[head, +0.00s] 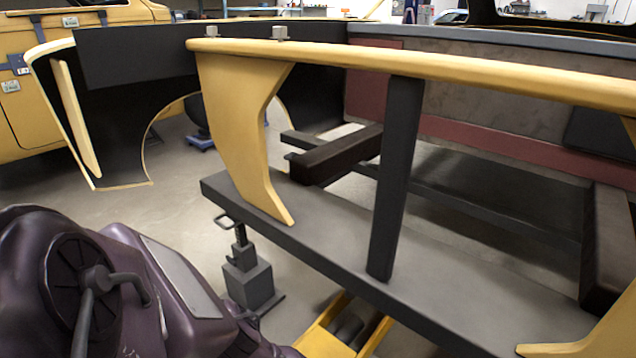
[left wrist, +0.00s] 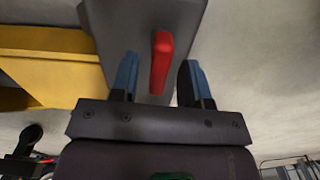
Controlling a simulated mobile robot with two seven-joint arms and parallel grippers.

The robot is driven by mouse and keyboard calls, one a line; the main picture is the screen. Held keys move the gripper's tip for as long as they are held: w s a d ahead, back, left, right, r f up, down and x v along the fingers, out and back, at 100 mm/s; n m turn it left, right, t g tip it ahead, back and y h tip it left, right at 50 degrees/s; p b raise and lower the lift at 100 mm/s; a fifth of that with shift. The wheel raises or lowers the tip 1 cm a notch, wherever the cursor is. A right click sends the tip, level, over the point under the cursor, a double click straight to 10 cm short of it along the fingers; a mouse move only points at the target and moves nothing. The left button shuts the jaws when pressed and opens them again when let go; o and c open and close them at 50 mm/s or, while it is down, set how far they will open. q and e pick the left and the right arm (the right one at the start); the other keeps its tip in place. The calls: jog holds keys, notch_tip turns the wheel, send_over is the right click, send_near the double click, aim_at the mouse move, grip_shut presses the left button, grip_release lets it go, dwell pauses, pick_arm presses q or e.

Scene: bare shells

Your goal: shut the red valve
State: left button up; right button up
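The red valve handle (left wrist: 160,62) shows in the left wrist view as a short red lever against a grey block (left wrist: 115,20). My left gripper (left wrist: 161,66) is open, with its two blue-tipped fingers on either side of the red handle in the picture. There is a gap between the handle and each finger, and I cannot tell how deep the handle sits between them. The red handle and my left gripper's fingers do not show in the head view. My right gripper is in neither view.
In the head view a yellow-edged shell frame (head: 430,62) stands over a long grey beam (head: 335,265). A grey stand with a handle (head: 248,282) is on the floor beside it. A yellow body (head: 30,110) is at the back left. Open floor (head: 180,190) lies between them.

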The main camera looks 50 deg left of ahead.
pick_arm(q)
jog(key=shift+w+r+p, duration=0.2)
jog(key=shift+r+p, duration=0.2)
jog(key=shift+r, duration=0.15)
notch_tip(320, 180, up, 10)
jog(key=p, duration=0.5)
jog(key=shift+s+p, duration=0.2)
jog(key=shift+p, duration=0.1)
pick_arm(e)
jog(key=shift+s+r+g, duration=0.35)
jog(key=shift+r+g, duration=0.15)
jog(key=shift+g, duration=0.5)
pick_arm(q)
jog(key=shift+f, duration=0.15)
